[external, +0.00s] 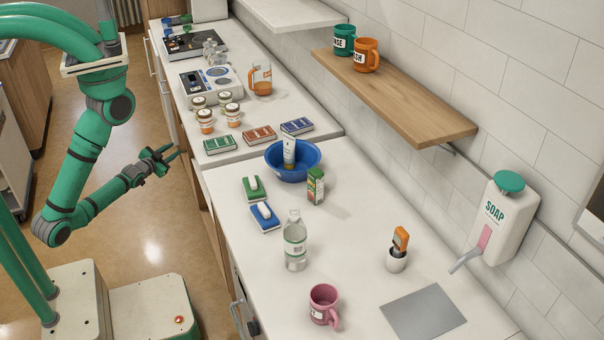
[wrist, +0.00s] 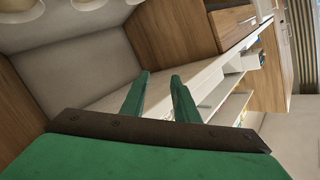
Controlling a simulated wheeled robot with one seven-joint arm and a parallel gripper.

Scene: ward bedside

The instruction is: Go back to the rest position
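My green arm stands at the left of the external view, bent at a low elbow, with the forearm reaching right. My gripper (external: 172,154) is in the air beside the front edge of the counter (external: 350,230), apart from everything on it. In the wrist view my gripper's two green fingers (wrist: 160,88) are spread with a gap between them. Nothing is held between them. The wrist view looks past the fingers at wooden cabinet fronts and white shelves, tilted in the picture.
The counter holds a blue bowl (external: 278,172) with a tube, a clear bottle (external: 295,248), a pink mug (external: 321,308), a grey mat (external: 423,312) and several small boxes. A wooden shelf (external: 400,98) with two mugs hangs on the wall. Open floor (external: 150,230) lies below my forearm.

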